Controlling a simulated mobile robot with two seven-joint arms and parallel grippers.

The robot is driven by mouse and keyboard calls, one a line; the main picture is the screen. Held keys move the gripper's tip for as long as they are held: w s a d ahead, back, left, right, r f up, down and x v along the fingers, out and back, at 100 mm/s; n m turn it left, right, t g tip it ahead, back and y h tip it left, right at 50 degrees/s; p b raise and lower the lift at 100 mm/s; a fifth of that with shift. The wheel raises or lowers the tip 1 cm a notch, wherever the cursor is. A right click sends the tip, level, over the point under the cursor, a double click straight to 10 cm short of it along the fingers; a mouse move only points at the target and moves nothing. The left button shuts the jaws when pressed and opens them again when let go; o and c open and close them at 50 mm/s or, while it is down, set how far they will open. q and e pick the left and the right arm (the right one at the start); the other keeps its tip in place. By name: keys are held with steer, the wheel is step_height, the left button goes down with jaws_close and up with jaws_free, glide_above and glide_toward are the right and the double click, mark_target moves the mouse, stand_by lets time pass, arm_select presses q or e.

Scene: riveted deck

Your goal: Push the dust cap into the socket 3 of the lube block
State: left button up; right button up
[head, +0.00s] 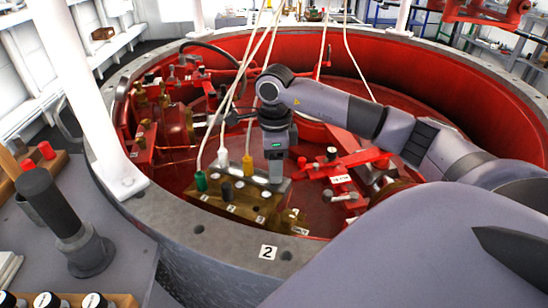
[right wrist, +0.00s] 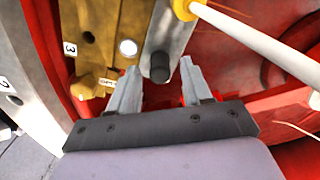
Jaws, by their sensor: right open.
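The brass lube block (head: 215,197) stands inside the red ring, with labels 1, 2 and 3 along its front. Socket 3 shows as a pale round spot (right wrist: 127,47) beside the label 3 in the right wrist view. A short dark cylinder (right wrist: 160,68), which looks like the dust cap, is at the end of a grey bar beside the block. My right gripper (head: 276,178) is at the block's right end, pointing down. Its open fingers (right wrist: 160,85) stand either side of the dark cylinder, with visible gaps. My left gripper is not in view.
Green (head: 200,181), white and yellow (head: 247,165) plugs with pale hoses rise at the block. Red clamps and fittings (head: 345,165) lie to the right. The grey ring rim (head: 215,240) runs in front. A dark-handled post (head: 48,200) stands on the left cart.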

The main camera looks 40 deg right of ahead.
jaws_close()
steer(key=shift+r, duration=0.1)
steer(key=shift+r+p, duration=1.6)
steer(key=shift+r, duration=0.4)
steer(key=shift+a, duration=0.15)
